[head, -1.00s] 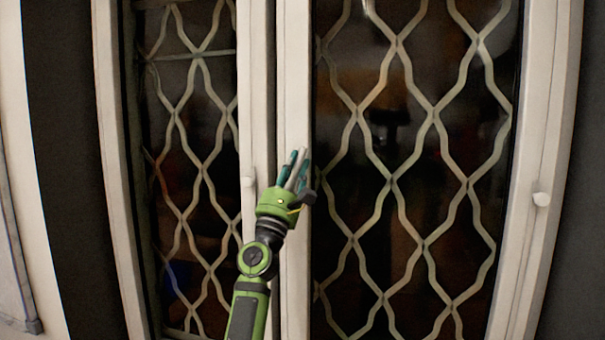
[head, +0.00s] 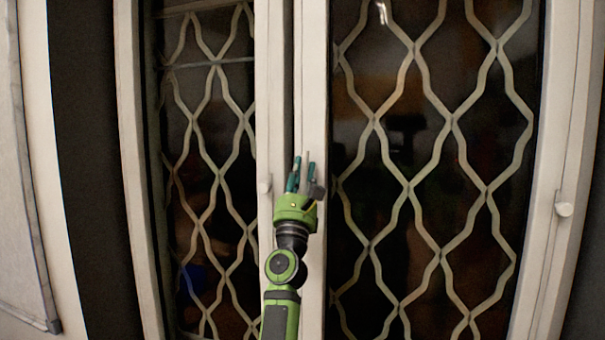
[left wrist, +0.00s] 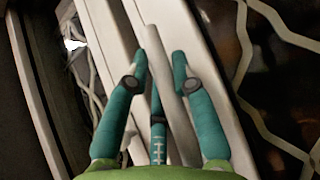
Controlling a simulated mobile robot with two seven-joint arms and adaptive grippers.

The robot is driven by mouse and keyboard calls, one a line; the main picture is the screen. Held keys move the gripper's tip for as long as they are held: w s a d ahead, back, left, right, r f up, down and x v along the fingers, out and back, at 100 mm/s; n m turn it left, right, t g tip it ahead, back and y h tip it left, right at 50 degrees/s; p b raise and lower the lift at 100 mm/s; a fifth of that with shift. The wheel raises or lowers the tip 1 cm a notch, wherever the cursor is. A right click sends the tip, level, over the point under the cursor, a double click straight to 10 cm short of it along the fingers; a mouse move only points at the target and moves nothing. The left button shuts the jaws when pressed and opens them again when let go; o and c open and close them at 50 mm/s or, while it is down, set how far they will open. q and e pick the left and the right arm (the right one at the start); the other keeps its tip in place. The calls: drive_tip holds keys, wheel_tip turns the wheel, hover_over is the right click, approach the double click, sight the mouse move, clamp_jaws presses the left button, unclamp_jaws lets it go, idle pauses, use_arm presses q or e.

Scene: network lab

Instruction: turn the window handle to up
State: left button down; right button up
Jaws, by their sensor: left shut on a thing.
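The window handle (left wrist: 171,95) is a pale grey bar on the white frame post between two window panels. In the left wrist view it runs between my teal fingers, its free end pointing away past the fingertips. My left gripper (head: 303,170) is shut on the handle; it also shows in the left wrist view (left wrist: 160,62). In the head view the handle (head: 306,160) shows only as a thin tip standing nearly upright between the fingers; its base is hidden by the gripper. My right gripper is in neither view.
Wide glass with a pale wavy grille (head: 415,150) fills the right, and narrower grilled glass (head: 210,140) the left. A pale panel (head: 20,200) stands at the far left.

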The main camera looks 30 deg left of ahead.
use_arm(q)
drive_tip(key=c, duration=1)
unclamp_jaws()
drive_tip(key=shift+r, duration=0.1)
drive_tip(key=shift+s+d+f, duration=0.1)
drive_tip(key=shift+s+f, duration=0.1)
drive_tip(key=shift+f, duration=0.1)
drive_tip(key=v, duration=1.1)
drive_tip(key=shift+s+f, duration=0.15)
